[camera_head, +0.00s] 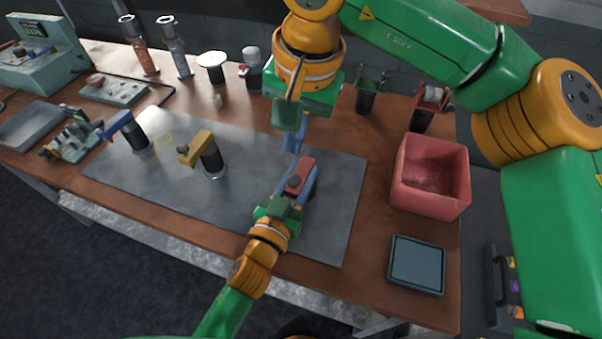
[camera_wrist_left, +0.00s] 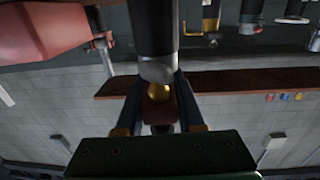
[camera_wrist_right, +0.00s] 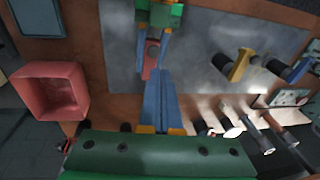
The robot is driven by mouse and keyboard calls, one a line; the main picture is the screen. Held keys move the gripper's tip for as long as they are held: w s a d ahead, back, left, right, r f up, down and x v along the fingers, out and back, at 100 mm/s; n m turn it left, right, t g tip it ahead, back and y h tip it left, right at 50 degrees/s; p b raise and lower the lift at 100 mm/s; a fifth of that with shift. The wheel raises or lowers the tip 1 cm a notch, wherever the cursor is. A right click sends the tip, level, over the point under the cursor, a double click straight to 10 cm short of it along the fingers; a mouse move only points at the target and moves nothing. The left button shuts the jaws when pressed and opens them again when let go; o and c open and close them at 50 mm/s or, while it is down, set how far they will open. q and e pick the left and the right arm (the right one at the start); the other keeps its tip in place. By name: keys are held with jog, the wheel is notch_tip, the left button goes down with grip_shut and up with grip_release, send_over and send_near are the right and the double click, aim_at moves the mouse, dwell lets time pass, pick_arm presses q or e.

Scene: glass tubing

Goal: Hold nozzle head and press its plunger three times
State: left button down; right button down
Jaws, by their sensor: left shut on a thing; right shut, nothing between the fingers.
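A red nozzle head (camera_head: 302,172) is held between the blue fingers of my left gripper (camera_head: 294,190), over the grey mat (camera_head: 235,145). A round dark button, which may be its plunger, shows on top. In the left wrist view a reddish block (camera_wrist_left: 160,114) sits between the fingers, with a brass ball (camera_wrist_left: 158,92) and a black cylinder (camera_wrist_left: 152,28) beyond it. My right gripper (camera_head: 293,142) is shut and empty, its fingers pointing down just above and behind the red head. In the right wrist view its closed fingertips (camera_wrist_right: 160,75) lie close to the red head (camera_wrist_right: 151,62); contact cannot be told.
A yellow nozzle head (camera_head: 197,147) and a blue one (camera_head: 118,124) stand on black bodies on the mat to the left. A red bin (camera_head: 430,205) and a dark tray (camera_head: 416,265) are at the right. Bottles and jars line the back. The mat's front is clear.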

aim_at(293, 177)
jog(key=f+n, duration=0.4)
jog(key=f+n+t+h, duration=0.1)
jog(key=f, duration=0.1)
jog(key=shift+w+a+f+n, duration=0.15)
jog(key=shift+w+f+n, duration=0.1)
jog(key=shift+w+n, duration=0.15)
jog(key=shift+f, duration=0.3)
dwell(1.6)
jog(key=shift+x, duration=0.85)
jog(key=shift+s, duration=0.25)
jog(key=shift+v, duration=0.75)
jog(key=shift+w+f, duration=0.15)
jog(key=shift+w, duration=0.05)
